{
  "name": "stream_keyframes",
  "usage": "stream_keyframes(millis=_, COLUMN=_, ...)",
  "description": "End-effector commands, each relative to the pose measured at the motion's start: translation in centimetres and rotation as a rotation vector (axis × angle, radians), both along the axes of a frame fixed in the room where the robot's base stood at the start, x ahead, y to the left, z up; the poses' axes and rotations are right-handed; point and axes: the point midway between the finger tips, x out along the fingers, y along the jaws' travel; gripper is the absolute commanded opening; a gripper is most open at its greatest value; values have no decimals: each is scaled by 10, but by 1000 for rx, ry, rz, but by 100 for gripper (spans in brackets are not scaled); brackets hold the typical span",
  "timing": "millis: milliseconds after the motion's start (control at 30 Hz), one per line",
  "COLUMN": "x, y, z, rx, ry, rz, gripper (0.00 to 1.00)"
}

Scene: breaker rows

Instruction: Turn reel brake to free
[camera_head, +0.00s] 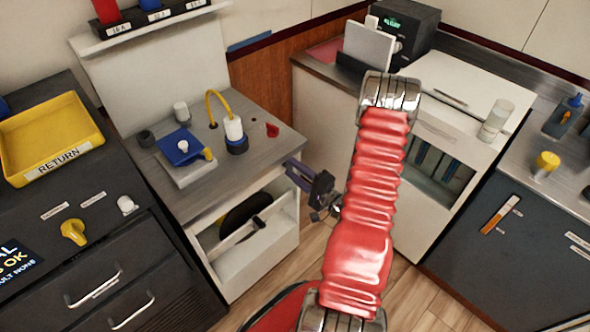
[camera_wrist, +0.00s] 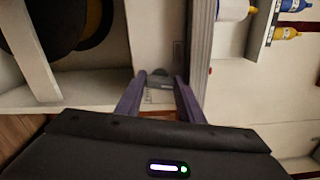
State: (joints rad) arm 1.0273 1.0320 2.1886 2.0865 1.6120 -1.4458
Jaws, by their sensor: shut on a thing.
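My gripper (camera_head: 291,168) reaches the right end of the white reel cabinet (camera_head: 285,240), just below the grey worktop. In the wrist view, the two purple fingers (camera_wrist: 160,88) are shut on a small dark grey handle, which I take to be the reel brake (camera_wrist: 160,77). Its lower part and its exact angle are hard to make out. A pale label with small unreadable marks lies just below it. In the head view the fingers hide the brake. The dark reel (camera_head: 243,213) sits inside the open cabinet, with a pale bar across it.
The worktop above carries a blue block (camera_head: 182,147), a white bottle with a yellow hose (camera_head: 234,131) and a red knob (camera_head: 272,130). A dark cabinet with a yellow knob (camera_head: 75,232) stands at left. A white counter (camera_head: 445,85) is at right. Wooden floor (camera_head: 300,285) lies between.

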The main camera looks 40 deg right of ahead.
Motion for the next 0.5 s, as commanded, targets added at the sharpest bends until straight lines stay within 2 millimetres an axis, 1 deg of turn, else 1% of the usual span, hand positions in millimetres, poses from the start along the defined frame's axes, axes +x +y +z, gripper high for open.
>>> stream_keyframes(millis=33, x=-1, y=3, z=-2, rx=-29, ry=5, rz=4, gripper=12)
stream_keyframes(millis=233, x=-1, y=4, z=-3, rx=-141, ry=2, rz=6, gripper=12)
stream_keyframes(millis=500, x=-1, y=4, z=-4, rx=-201, ry=2, rz=7, gripper=12)
